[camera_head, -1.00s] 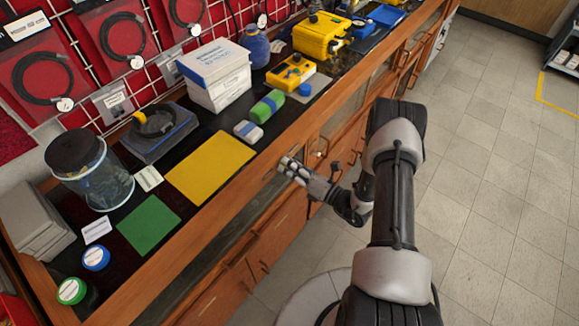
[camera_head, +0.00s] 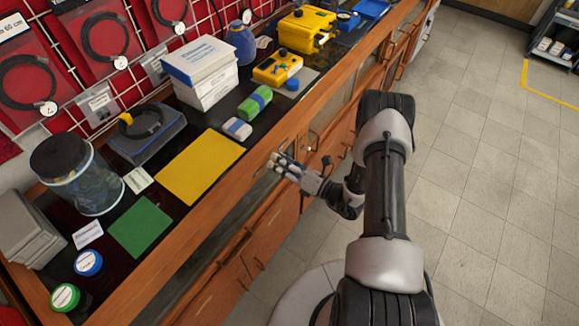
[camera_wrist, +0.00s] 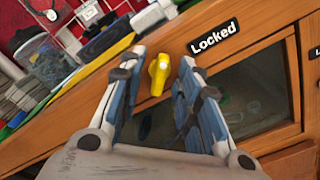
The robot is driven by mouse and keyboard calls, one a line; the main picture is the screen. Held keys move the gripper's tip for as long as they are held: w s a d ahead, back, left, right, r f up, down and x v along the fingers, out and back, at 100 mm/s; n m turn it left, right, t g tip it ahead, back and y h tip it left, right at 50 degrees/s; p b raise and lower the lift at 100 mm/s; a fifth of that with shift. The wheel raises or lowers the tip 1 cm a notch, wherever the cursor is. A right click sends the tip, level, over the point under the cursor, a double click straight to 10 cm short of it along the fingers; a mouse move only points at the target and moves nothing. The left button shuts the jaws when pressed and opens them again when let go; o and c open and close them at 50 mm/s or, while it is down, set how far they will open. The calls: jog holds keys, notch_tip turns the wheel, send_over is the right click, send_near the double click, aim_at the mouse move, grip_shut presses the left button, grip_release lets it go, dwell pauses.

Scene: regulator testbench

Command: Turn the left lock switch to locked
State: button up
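A yellow lock switch (camera_wrist: 160,74) sits on the wooden cabinet front in the wrist view. Its handle looks roughly upright in that picture. A black label reading "Locked" (camera_wrist: 213,38) is to its right. My gripper (camera_wrist: 160,72) is open, with one finger on each side of the switch. A gap shows between the switch and each finger, and I cannot tell whether either touches it. In the head view my gripper (camera_head: 277,163) is at the cabinet front just below the counter's edge. The switch cannot be made out there.
Below the switch is a dark glass panel (camera_wrist: 250,100). Part of another label (camera_wrist: 315,52) shows at the right edge. On the counter above are a yellow mat (camera_head: 200,168), a green mat (camera_head: 142,226) and a glass jar (camera_head: 90,180).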

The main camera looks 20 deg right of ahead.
jog(key=v, duration=1.1)
jog(key=shift+s, duration=0.3)
jog(key=shift+d, duration=0.15)
